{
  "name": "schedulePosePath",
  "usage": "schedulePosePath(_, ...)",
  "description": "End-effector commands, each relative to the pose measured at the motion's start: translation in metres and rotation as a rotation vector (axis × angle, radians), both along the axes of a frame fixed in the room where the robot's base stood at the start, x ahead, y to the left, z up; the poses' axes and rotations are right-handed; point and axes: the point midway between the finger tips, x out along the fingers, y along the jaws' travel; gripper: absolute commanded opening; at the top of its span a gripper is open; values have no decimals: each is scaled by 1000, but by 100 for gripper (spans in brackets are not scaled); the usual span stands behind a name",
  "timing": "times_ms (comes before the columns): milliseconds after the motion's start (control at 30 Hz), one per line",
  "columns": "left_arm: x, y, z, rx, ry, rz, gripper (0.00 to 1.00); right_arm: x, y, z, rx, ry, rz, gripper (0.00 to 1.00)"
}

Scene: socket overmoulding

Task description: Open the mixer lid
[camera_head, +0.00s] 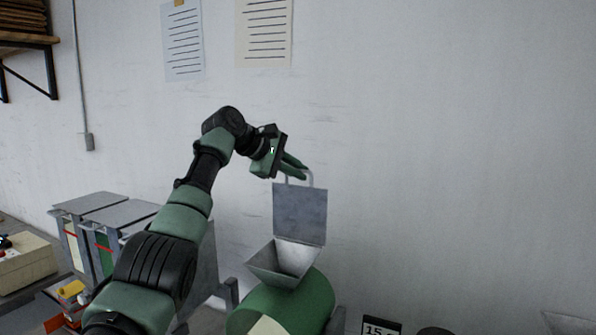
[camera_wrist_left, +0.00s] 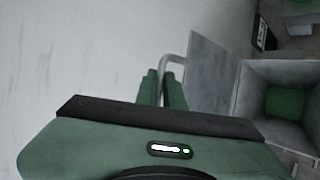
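The mixer (camera_head: 285,310) is a green drum with a grey metal hopper (camera_head: 284,262) on top. Its square grey lid (camera_head: 300,215) stands upright at the back of the hopper, so the hopper's mouth is open. The lid has a bent bar handle (camera_head: 311,178) at its top edge. My left gripper (camera_head: 297,169) is at this handle, with its green fingers on either side of the bar. In the left wrist view the handle (camera_wrist_left: 171,60) runs between the close-set fingertips (camera_wrist_left: 163,80), beside the lid (camera_wrist_left: 212,72) and open hopper (camera_wrist_left: 285,95). My right gripper is out of view.
Grey-topped bins (camera_head: 90,203) stand left of the mixer, partly behind my left arm. A beige box (camera_head: 25,265) lies at the far left. A small sign (camera_head: 381,327) stands right of the mixer.

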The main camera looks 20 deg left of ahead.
Motion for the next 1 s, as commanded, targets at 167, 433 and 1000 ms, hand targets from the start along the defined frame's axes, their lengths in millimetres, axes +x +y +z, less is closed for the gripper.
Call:
schedulePosePath(167,0,0,-6,-1,12,-1,30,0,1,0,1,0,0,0)
schedulePosePath(433,-2,1,-3,0,6,-1,30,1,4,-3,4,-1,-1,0)
schedulePosePath(1000,-56,31,36,-1,7,-1,30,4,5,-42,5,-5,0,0)
